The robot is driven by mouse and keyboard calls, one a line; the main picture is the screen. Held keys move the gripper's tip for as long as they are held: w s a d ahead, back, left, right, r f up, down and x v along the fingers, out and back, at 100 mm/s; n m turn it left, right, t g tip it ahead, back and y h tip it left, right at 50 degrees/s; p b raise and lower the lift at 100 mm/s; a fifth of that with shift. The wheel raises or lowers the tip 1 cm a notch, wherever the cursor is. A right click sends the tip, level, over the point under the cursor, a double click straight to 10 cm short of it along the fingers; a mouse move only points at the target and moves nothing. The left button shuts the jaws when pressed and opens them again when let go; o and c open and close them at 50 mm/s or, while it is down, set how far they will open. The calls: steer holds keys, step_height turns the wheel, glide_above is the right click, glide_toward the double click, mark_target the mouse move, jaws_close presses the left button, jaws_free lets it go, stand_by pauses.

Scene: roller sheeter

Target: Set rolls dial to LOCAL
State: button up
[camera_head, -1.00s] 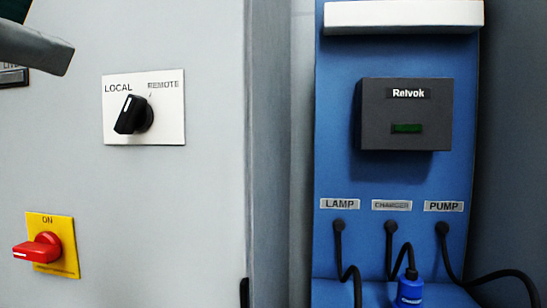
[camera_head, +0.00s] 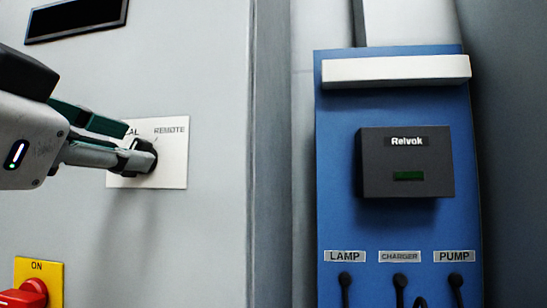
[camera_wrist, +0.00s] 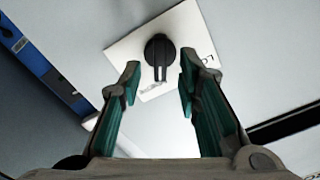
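The rolls dial is a black knob (camera_head: 144,157) with a white pointer line, on a white plate (camera_head: 174,171) labelled LOCAL at left and REMOTE at right. In the wrist view the knob (camera_wrist: 159,50) shows fully, its line pointing down toward the smaller lettering, apart from the "LO" at right. My gripper (camera_head: 128,145) is at the dial in the head view, partly covering the knob and the LOCAL label. In the wrist view my gripper (camera_wrist: 159,82) is open, with one finger on each side of the knob's lower end and gaps between. Contact is not visible.
A red switch (camera_head: 25,294) on a yellow ON plate sits below left. A dark display (camera_head: 76,20) is above. To the right, a blue panel (camera_head: 338,215) carries a black Relvok box (camera_head: 407,165) and cables. The wall around the dial is flat.

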steer(key=shift+w, duration=0.8)
steer(key=shift+c, duration=0.6)
jaws_close()
steer(key=n, duration=0.4)
steer(key=n+b, duration=0.1)
steer(key=n, duration=0.6)
steer(key=shift+a+n+b, duration=0.3)
steer(key=shift+a+b, duration=0.05)
